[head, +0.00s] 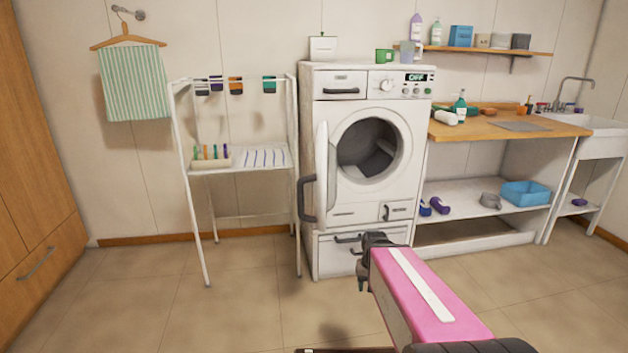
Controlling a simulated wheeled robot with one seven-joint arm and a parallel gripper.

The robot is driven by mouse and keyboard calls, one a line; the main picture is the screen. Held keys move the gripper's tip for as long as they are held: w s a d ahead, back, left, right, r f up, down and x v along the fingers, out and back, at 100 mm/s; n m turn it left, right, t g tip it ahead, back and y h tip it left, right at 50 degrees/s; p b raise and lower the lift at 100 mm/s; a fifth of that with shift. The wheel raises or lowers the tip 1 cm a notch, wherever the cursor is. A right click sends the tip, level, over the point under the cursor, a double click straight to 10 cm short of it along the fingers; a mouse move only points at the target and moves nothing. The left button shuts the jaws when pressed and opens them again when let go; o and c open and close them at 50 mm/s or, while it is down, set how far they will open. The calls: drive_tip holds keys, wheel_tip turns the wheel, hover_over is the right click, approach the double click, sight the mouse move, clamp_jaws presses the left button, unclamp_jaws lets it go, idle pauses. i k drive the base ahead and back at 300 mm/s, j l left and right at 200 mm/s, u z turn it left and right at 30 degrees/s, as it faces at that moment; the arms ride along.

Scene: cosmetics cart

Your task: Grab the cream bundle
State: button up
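A small cream roll (444,117), seemingly the cream bundle, lies on the left end of the wooden worktop (484,129), beside a green pump bottle (460,106). It has a green part at one end. My gripper (364,263) is dark and small in the lower middle, in front of the washing machine's bottom drawer in the picture. It is well below and left of the cream roll, apart from it. I see no object at the gripper, but its finger gap is too unclear to tell.
The washing machine (330,235) stands with its round door (326,180) swung open to the left. A drying rack (188,200) is left of it. Blue and purple rolls (440,205) and a blue basin (526,193) sit on the lower shelf. The front floor is mostly clear.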

sight(450, 119)
drive_tip(key=j+z, duration=0.2)
drive_tip(key=j, duration=1)
drive_tip(key=i+l+z, duration=0.15)
drive_tip(key=z, duration=0.3)
drive_tip(key=i+l+z, duration=0.2)
drive_tip(key=z, duration=0.3)
